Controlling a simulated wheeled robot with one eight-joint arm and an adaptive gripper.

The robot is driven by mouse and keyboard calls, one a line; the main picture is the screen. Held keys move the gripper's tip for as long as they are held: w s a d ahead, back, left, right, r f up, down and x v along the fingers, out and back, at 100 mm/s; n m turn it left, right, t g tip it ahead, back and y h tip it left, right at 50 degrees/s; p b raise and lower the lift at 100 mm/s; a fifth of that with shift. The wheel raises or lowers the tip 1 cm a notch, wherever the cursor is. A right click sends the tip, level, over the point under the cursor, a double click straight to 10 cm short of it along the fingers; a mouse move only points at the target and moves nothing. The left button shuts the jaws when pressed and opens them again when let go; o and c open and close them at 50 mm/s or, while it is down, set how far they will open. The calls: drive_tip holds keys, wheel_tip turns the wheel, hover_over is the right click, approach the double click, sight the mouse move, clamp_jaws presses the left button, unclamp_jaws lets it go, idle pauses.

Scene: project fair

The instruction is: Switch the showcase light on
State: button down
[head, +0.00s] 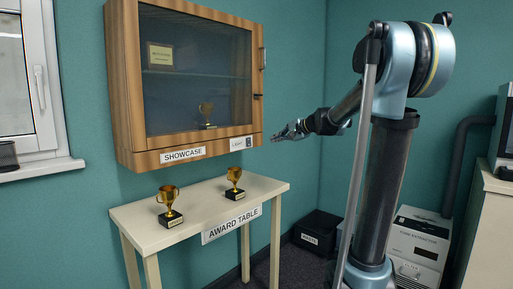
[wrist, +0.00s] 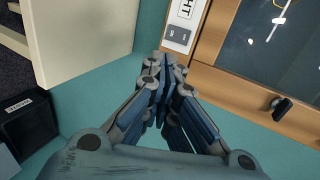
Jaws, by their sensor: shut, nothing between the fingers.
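The wooden showcase (head: 120,75) hangs on the teal wall in the head view, its glass door closed. A gold trophy (head: 206,112) stands inside. The light switch (head: 249,141) sits at the right of the lower frame, beside a "LIGHT" label (head: 237,144). In the wrist view the dark switch (wrist: 179,35) shows just past my fingertips, below the label (wrist: 186,8). My gripper (head: 278,136) is shut and empty, with its tips to the right of the switch. In the wrist view my gripper (wrist: 165,62) points at the switch plate; I cannot tell whether it touches.
The award table (head: 203,205) below holds two gold trophies, one on the left (head: 169,203) and one further back (head: 234,182). A black bin (head: 317,231) and a white fume extractor (head: 416,248) stand on the floor.

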idle(0.3)
approach(249, 142)
drive_tip(key=w+a+f, duration=0.1)
drive_tip(key=w+f, duration=0.1)
drive_tip(key=f, duration=0.1)
drive_tip(key=w+a+f, duration=0.1)
drive_tip(key=w, duration=0.1)
drive_tip(key=shift+a+f, duration=0.25)
drive_tip(key=shift+a, duration=0.05)
drive_tip(key=shift+w+a+f, duration=0.1)
drive_tip(key=shift+w+a, duration=0.35)
